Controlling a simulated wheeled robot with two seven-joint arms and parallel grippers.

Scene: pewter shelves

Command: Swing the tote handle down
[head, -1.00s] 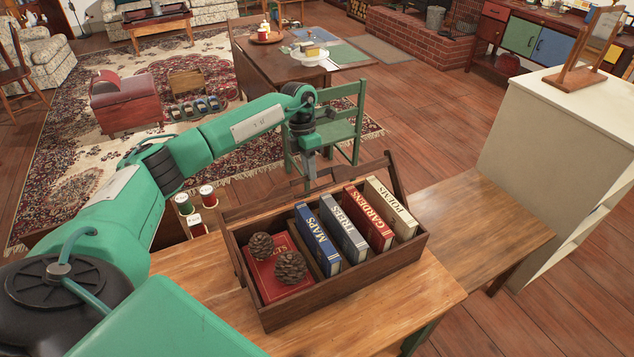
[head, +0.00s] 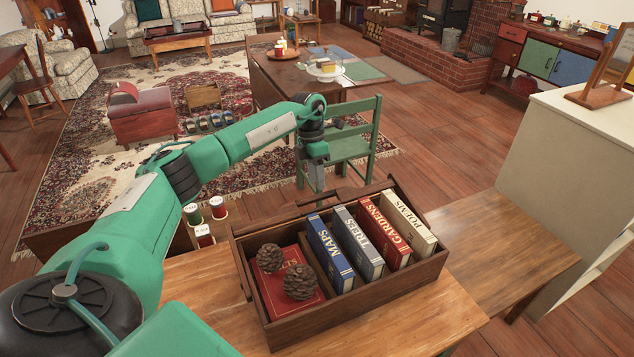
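A dark wooden tote (head: 365,307) stands on the wooden table. It holds books, among them a blue one marked MAPS (head: 329,252), and two pinecones (head: 299,281) on a red book. The tote handle (head: 352,192) leans toward the far side, its bar low along the far rim. I cannot tell whether it rests on the rim. My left gripper (head: 316,184) points down just beyond the middle of the bar. Its fingers look narrow and close together; whether they are open, or touch the bar, I cannot tell. My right gripper is not in view.
Thread spools (head: 205,218) stand left of the tote. A green chair (head: 345,150) is behind my gripper. A cream cabinet (head: 560,160) stands at the right. The table (head: 500,240) is bare to the right of the tote.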

